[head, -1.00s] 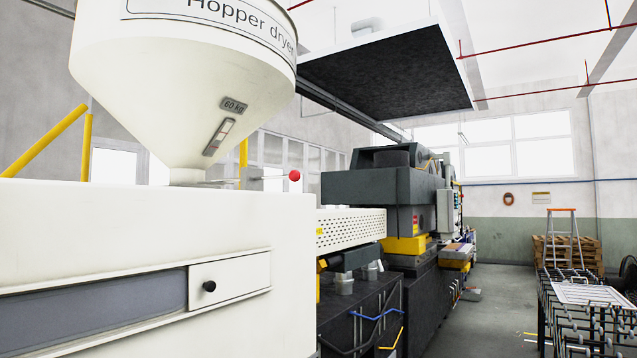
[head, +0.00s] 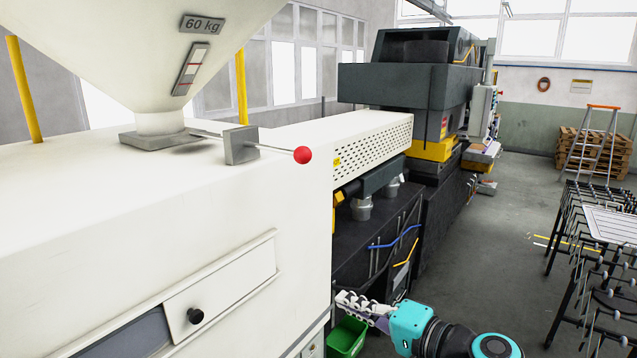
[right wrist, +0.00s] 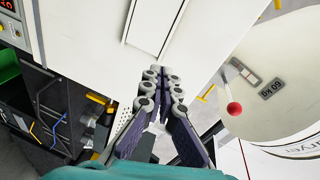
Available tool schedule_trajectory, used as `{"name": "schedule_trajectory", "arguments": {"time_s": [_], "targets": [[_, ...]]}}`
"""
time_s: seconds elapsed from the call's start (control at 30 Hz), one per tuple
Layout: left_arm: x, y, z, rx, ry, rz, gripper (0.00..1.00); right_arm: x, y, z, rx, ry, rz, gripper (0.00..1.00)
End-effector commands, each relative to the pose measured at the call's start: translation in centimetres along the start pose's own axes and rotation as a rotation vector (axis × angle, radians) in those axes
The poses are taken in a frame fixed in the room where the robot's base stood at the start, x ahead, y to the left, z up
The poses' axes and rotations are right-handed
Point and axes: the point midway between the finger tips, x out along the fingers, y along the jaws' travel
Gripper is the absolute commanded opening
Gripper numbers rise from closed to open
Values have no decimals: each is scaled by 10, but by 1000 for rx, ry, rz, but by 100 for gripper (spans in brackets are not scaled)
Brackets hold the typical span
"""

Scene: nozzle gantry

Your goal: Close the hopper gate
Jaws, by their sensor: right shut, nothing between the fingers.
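The knob also shows in the right wrist view (right wrist: 234,109), in front of the hopper cone. My right gripper (head: 352,306) is low, beside the housing's right side, below and apart from the knob. In the right wrist view its fingers (right wrist: 164,76) are together with nothing between them. My left gripper is not in view.
The white hopper (head: 130,50) stands on the housing (head: 250,205), whose front has a panel with a black knob (head: 195,316). A perforated guard (head: 375,150) extends behind. A green bin (head: 346,336) is beside my right gripper. Racks (head: 600,235) stand at the right; grey floor between is clear.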

Motion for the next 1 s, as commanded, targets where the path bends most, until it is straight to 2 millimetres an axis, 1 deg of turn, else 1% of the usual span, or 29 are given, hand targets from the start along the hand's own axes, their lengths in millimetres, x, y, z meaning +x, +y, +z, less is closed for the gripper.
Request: {"name": "schedule_trajectory", "arguments": {"time_s": [0.03, 0.1, 0.2, 0.3, 0.43, 0.57, 0.67, 0.8, 1.0], "targets": [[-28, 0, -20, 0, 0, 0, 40, -5, -49, -21, 38, 17, -61, 0], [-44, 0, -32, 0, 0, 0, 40, -10, -90, -42, 88, 37, -147, 0], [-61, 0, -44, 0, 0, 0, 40, -17, -133, -66, 145, 61, -244, 0], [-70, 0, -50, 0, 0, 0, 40, -23, -160, -82, 181, 76, -309, 0], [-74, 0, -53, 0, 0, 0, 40, -24, -173, -91, 200, 84, -347, 0], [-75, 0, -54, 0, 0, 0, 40, -13, -178, -93, 203, 83, -354, 0], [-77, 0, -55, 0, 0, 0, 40, 4, -184, -94, 204, 81, -353, 0], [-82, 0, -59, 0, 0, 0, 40, 33, -194, -98, 203, 81, -352, 0], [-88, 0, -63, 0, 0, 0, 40, 71, -208, -103, 203, 82, -352, 0]]}}
